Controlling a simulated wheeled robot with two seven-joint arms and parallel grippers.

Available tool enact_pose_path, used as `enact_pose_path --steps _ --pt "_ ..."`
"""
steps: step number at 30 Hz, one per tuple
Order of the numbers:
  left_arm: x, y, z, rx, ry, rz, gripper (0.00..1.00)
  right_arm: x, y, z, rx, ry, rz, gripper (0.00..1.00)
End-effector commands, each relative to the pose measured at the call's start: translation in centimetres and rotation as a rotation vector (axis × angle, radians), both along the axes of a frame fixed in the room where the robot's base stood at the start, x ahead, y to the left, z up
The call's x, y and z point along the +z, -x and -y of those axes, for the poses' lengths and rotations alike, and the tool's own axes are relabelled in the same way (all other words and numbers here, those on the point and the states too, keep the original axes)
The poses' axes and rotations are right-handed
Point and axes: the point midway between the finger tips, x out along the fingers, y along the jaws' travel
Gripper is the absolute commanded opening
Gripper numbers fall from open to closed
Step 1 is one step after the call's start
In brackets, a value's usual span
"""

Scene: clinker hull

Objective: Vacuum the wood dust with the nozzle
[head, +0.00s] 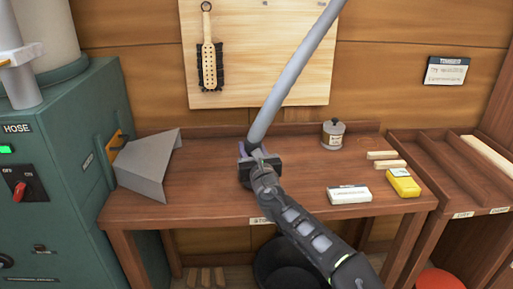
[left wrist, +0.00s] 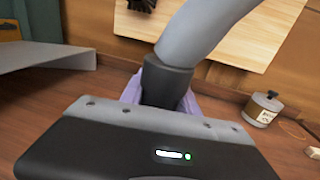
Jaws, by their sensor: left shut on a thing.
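A grey hose (head: 290,78) comes down from the top of the head view and ends in a dark cuff at my left gripper (head: 256,151). In the left wrist view the hose (left wrist: 195,40) bends down into the dark cuff (left wrist: 166,82), with lilac fingers on both sides of it. My left gripper is shut on this hose end, over the middle of the brown workbench (head: 225,193). The nozzle's mouth is hidden behind the gripper. I cannot make out any wood dust on the bench. My right gripper is not in view.
A green machine (head: 60,190) marked HOSE, with a red switch (head: 20,191) and a green light, stands left. A grey metal hood (head: 150,168) juts over the bench. A jar (head: 333,134), white box (head: 349,195) and yellow box (head: 403,183) stand right. A brush (head: 208,60) hangs behind.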

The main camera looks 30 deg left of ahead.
Motion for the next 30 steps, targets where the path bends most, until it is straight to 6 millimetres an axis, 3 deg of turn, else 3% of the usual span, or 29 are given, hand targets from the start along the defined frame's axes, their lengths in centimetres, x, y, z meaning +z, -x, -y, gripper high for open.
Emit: enact_pose_path --steps 18,30 --pt "0.1 1.9 -2.5 0.0 0.0 0.0 0.0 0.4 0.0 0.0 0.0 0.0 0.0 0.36" --pt "0.1 2.0 -2.6 -0.001 0.0 0.001 0.0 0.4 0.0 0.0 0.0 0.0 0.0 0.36"
